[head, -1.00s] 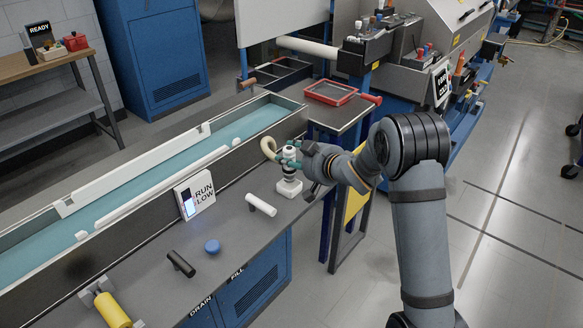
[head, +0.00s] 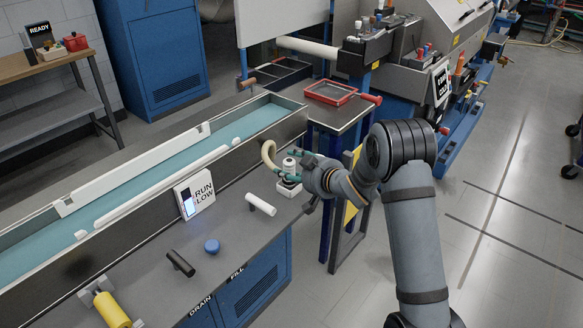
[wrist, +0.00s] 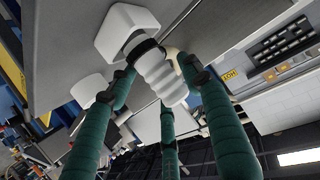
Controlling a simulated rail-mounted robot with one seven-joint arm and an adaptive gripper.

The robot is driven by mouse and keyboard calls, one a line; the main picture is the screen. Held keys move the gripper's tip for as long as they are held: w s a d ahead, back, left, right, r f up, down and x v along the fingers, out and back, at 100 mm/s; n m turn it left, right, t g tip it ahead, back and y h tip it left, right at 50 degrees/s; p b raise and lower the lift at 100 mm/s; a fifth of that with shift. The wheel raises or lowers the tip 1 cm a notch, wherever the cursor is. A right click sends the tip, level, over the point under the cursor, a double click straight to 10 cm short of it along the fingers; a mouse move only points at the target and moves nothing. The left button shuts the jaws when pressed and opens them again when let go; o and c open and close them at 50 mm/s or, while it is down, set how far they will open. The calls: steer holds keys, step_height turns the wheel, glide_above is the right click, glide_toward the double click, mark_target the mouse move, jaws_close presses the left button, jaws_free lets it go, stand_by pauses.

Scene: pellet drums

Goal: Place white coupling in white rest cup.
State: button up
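The white coupling (wrist: 158,75) is a ribbed white piece with a dark band at the end towards the cup. In the head view its pale top (head: 289,163) shows between my fingers. The white rest cup (wrist: 126,30) is a blocky white piece on the bench. The coupling stands directly over it with its banded end at the cup's mouth; how deep it sits is hidden. My gripper (wrist: 158,82) has green jointed fingers around the coupling. The fingertips lie close to its sides; whether they touch it is unclear. The gripper also shows in the head view (head: 293,165).
A curved cream hose-like piece (head: 268,153) stands just left of my gripper. A white cylinder (head: 261,205), a black cylinder (head: 180,263) and a blue knob (head: 212,246) lie on the bench. The conveyor trough (head: 150,170) runs behind, with a RUN SLOW sign (head: 195,194) before it.

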steer(key=shift+o, duration=0.6)
steer(key=shift+r, duration=0.1)
steer(key=shift+d+r+p, duration=0.1)
steer(key=shift+r+p, duration=0.1)
steer(key=shift+p, duration=0.15)
steer(key=b+v, duration=0.1)
steer(key=v, duration=1)
steer(key=shift+s+d+b, duration=0.2)
steer(key=shift+s+b, duration=0.15)
steer(key=shift+b, duration=0.05)
